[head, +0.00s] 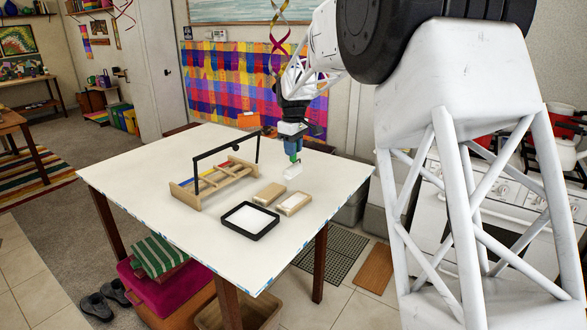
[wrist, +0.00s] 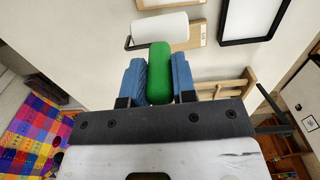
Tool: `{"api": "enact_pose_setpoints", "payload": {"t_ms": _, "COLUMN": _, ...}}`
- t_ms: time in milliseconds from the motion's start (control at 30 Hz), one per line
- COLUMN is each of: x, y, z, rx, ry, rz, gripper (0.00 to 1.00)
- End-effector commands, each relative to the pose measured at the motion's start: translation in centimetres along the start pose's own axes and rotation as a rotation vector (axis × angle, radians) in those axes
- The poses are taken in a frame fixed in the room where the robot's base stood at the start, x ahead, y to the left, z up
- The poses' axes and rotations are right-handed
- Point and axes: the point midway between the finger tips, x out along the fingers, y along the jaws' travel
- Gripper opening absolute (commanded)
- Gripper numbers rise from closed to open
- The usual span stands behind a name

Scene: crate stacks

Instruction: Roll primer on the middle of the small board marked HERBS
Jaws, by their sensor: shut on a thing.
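My gripper (head: 292,145) has its blue fingers closed on the green handle (wrist: 160,75) of a paint roller. The white roller sleeve (head: 293,170) hangs below the fingers, over the table, and fills the upper middle of the wrist view (wrist: 159,30). Two small wooden boards lie on the table: a plain-looking one (head: 269,194) and one with a pale top face (head: 294,203). I cannot read HERBS on either. A black-rimmed tray (head: 250,235) with a white inside lies in front of them; part of it shows in the wrist view (wrist: 225,28).
The white table (head: 130,165) also bears a wooden rack (head: 197,203) with coloured bars and a black overhead frame (head: 226,147), left of the boards. The table's left part is clear. A stove (head: 450,190) stands at the right.

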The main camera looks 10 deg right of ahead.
Motion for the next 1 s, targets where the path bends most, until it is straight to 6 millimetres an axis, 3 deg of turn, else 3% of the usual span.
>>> {"api": "enact_pose_setpoints", "payload": {"t_ms": 1000, "x": 0.5, "y": 1.1, "z": 0.2, "rx": 0.000, "ry": -0.001, "rz": -0.001, "gripper": 0.03}}
